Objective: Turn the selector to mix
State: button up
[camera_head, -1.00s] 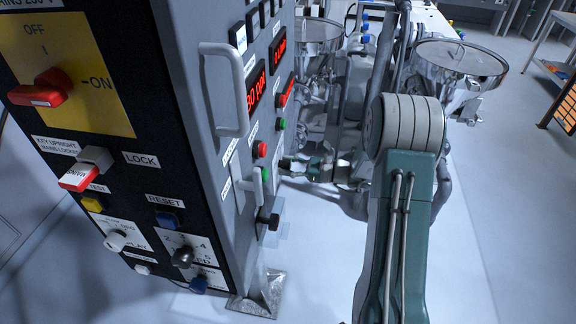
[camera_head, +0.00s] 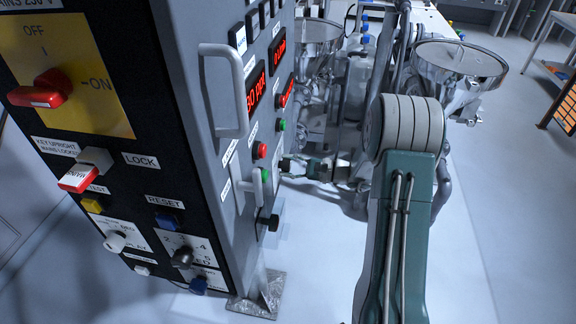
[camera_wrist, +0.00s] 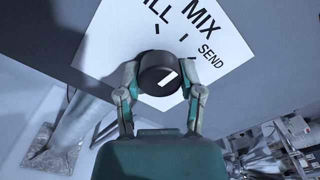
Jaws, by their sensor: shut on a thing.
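The selector is a round black knob (camera_wrist: 160,74) with a white pointer line, on a white label plate (camera_wrist: 112,45) in the wrist view. The plate reads MIX and SEND, with a partly cut-off word ending in ILL. The pointer line slants toward the upper right; I cannot tell exactly which mark it meets. My gripper (camera_wrist: 161,91) is shut on the knob, one finger on each side. In the head view my gripper (camera_head: 291,166) is small, close to the grey side of the cabinet, and I cannot make out the selector there.
The control cabinet (camera_head: 185,105) fills the left, with a red mains switch (camera_head: 42,93), a grey handle (camera_head: 225,90) and several buttons. Steel hoppers (camera_head: 455,68) stand behind my arm. A metal foot (camera_head: 262,296) sits at the cabinet's base.

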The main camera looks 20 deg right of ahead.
dwell(0.4)
jog(key=o, duration=1.1)
jog(key=shift+w, duration=0.1)
jog(key=shift+o, duration=0.2)
jog(key=v, duration=1.2)
jog(key=shift+a, duration=0.1)
